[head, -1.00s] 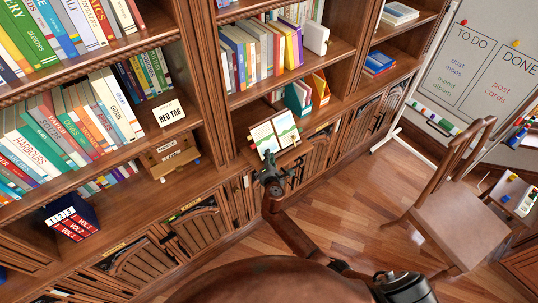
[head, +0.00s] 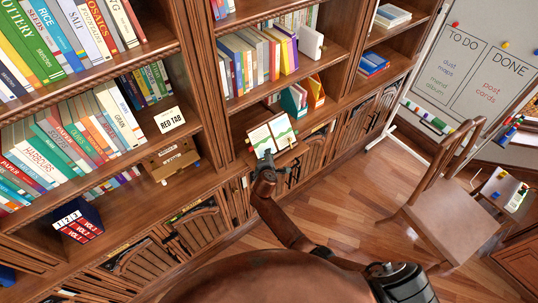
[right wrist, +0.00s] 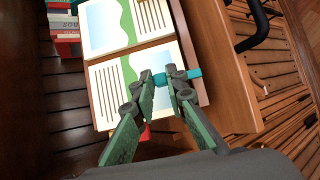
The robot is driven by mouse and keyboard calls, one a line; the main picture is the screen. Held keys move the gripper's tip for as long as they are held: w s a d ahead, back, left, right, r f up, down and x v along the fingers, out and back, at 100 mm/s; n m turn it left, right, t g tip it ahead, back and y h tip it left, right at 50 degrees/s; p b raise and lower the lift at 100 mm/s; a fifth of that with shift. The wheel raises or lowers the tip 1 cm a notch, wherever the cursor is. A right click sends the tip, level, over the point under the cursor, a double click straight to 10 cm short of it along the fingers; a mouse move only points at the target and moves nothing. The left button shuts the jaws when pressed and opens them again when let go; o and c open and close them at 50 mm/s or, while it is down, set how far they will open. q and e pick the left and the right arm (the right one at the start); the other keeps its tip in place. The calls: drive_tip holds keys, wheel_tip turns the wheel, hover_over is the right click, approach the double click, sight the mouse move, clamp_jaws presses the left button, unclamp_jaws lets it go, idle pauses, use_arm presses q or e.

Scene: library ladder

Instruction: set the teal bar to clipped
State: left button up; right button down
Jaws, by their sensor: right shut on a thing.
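The teal bar (right wrist: 194,73) shows in the right wrist view as a short strip at the right edge of the lower page of an open picture book (right wrist: 108,25). My right gripper (right wrist: 163,76) is shut on the bar, with its fingers over that page; they hide the bar's middle. The bar itself is hard to make out there. I cannot tell whether it is clipped. My left gripper is not in view.
A wooden ledge (right wrist: 228,75) runs beside the book. A chair (head: 447,205) and a whiteboard (head: 470,70) are at right; the floor between is clear.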

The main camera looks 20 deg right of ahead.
drive_tip(key=shift+d, duration=0.1)
drive_tip(key=c, duration=1.9)
unclamp_jaws()
drive_tip(key=shift+c, duration=0.2)
drive_tip(key=shift+s, duration=0.1)
drive_tip(key=v, duration=1.1)
drive_tip(key=shift+s+r, duration=0.25)
drive_tip(key=shift+r, duration=0.05)
